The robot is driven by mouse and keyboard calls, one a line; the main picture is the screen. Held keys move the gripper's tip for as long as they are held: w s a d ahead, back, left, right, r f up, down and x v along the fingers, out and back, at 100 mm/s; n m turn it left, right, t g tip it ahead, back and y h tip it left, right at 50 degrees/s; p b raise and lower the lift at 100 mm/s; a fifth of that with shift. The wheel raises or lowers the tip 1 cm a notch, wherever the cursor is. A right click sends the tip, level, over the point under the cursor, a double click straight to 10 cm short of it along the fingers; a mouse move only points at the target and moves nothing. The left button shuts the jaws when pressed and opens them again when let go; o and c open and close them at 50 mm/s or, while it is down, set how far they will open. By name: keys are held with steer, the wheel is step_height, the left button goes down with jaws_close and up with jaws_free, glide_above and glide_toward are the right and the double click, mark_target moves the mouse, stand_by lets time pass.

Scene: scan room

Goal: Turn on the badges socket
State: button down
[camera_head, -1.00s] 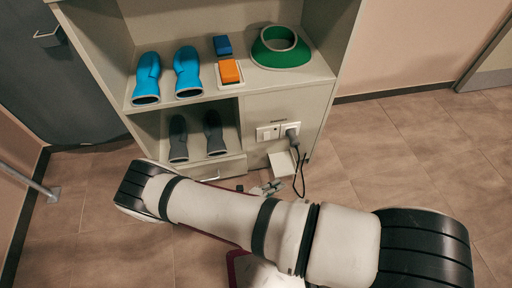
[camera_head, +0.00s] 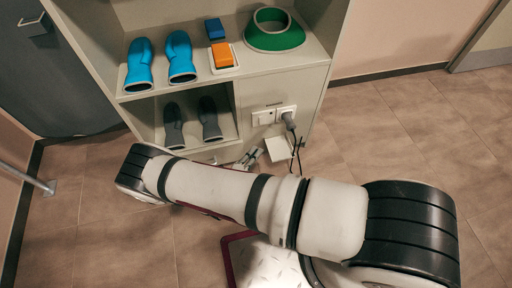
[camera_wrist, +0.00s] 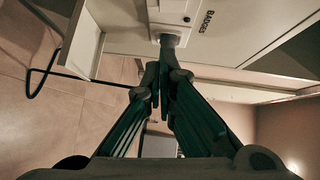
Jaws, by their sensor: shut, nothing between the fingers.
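The badges socket is a pair of white plates on the cabinet front. The left plate (camera_head: 263,117) looks like a switch, and the right one holds a grey plug (camera_head: 288,118) with a black cable. The wrist view shows part of the white plate (camera_wrist: 172,7) at the top, with the BADGES label (camera_wrist: 207,21) to its right. The switch's position is too small to tell. My gripper (camera_head: 251,157) is shut and empty, below the plates. In the wrist view its fingers (camera_wrist: 165,70) point up at the plug (camera_wrist: 171,37); contact cannot be told.
A white box (camera_head: 278,148) sticks out below the socket, close to my gripper. The cable (camera_wrist: 38,86) hangs in a loop beside it. Floor to the right is clear.

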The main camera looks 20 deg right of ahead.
mark_target(262, 120)
steer(key=w+a+b+x, duration=0.2)
steer(key=b+x, duration=0.1)
steer(key=x, duration=0.8)
steer(key=shift+b, duration=0.3)
steer(key=shift+d+f, duration=0.1)
